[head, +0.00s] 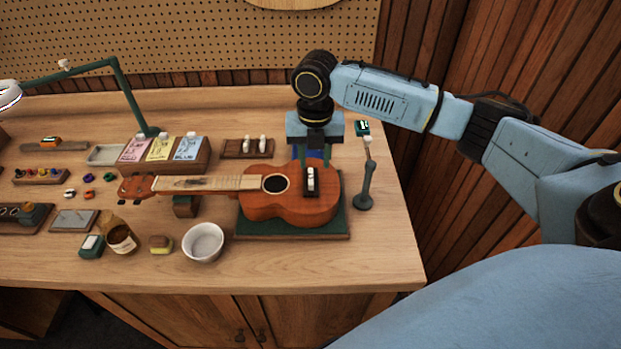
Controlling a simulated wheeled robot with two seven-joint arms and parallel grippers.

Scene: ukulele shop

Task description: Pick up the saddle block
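A ukulele (290,205) lies on a dark green mat (290,236), its neck pointing left. A small white block (310,177), seemingly the saddle block, stands on the dark bridge of its body. My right gripper (313,163) is over the ukulele body, pointing down, just behind the block in the picture. Its two fingers are apart and nothing shows held between them. I cannot tell the exact height of the fingertips over the body. Two similar white pieces (262,143) stand on a brown wooden rack (233,149) behind the ukulele. My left gripper is out of view.
A grey stand-like tool (365,190) is right of the ukulele. A white bowl (203,243), an amber jar (121,238) and small blocks are at front left. Packets (186,148) sit in a wooden box behind the neck. The front right of the bench is clear.

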